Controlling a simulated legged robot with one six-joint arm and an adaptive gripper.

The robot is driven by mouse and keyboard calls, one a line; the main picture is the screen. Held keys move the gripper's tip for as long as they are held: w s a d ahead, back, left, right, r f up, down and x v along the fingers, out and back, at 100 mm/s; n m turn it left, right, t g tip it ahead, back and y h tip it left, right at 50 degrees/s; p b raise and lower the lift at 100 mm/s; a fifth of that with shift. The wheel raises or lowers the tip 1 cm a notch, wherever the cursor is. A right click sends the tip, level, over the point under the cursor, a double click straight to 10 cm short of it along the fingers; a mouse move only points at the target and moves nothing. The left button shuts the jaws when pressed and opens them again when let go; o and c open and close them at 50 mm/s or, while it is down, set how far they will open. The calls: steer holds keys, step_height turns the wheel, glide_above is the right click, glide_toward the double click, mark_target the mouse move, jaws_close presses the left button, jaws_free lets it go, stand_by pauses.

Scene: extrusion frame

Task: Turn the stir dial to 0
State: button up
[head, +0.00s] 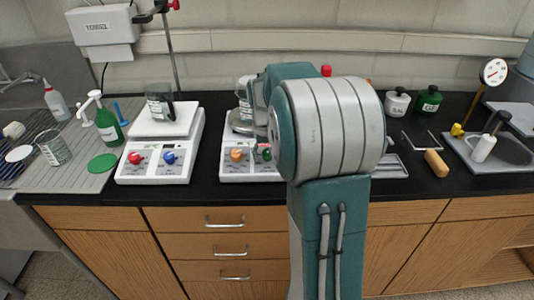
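Two white stirrer hotplates stand on the black bench. The left one (138,172) has a red dial (135,158) and a blue dial (168,158) on its front, and a beaker on its plate. The right one (236,170) has an orange dial (237,154) and a green dial (266,153), the latter close to my arm's edge. I cannot read which dial is for stirring, or the settings. My arm covers the right side of the right hotplate. My gripper is mostly hidden behind the arm's large joint; its fingers cannot be made out.
A green bottle (108,127), a glass jar (54,150) and a green disc (102,163) are at the left. White (397,104) and green (429,101) containers stand at back right. Bench between the hotplates is clear.

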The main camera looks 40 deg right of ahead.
mark_target(265, 154)
steer(key=shift+r, duration=0.1)
step_height(265, 154, up, 12)
steer(key=shift+s+a, duration=0.15)
steer(key=shift+a, duration=0.3)
stand_by(0.5)
steer(key=s+a+r+n+t, duration=0.2)
steer(key=s+a, duration=0.7)
steer(key=a, duration=0.4)
steer(key=s+a+f+t, duration=0.1)
steer(key=s+a+f, duration=0.2)
steer(key=s+a, duration=0.1)
steer(key=s+a+f+n+t, duration=0.1)
steer(key=s+a+f+t, duration=0.1)
steer(key=s, duration=0.5)
steer(key=shift+s+a+f+n+y, duration=0.3)
steer(key=shift+a+f+y, duration=0.15)
steer(key=shift+a, duration=0.45)
